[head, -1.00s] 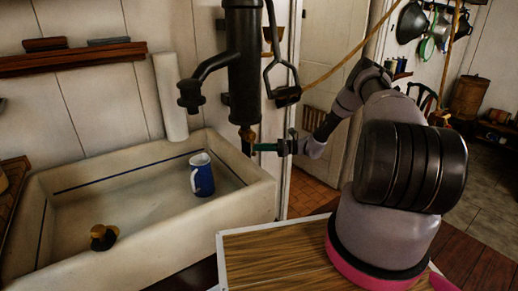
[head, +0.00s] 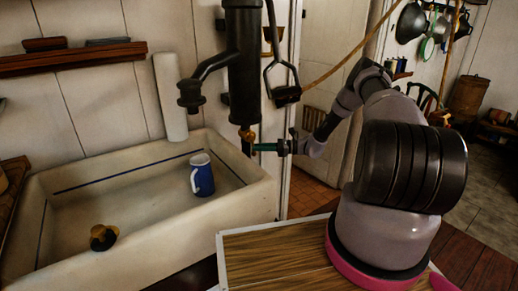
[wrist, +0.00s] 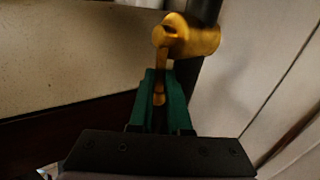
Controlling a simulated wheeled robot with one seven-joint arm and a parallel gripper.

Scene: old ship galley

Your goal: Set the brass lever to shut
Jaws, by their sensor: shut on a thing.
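The brass lever (wrist: 161,58) shows in the wrist view, hanging down from a round brass fitting (wrist: 195,40) on a dark pipe. My gripper (wrist: 160,92) has green fingers, which are closed around the lever's lower end. In the head view the brass lever (head: 247,134) is small, at the foot of the black pump (head: 243,70), and my gripper (head: 254,147) reaches it from the right. The fingers hide part of the lever's end.
A stone sink (head: 150,262) stands at the left, holding a blue and white jug (head: 203,178) and a brass-topped plug (head: 103,237). The black pump handle (head: 283,70) hangs above my gripper. A wood-topped surface (head: 275,262) lies in front.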

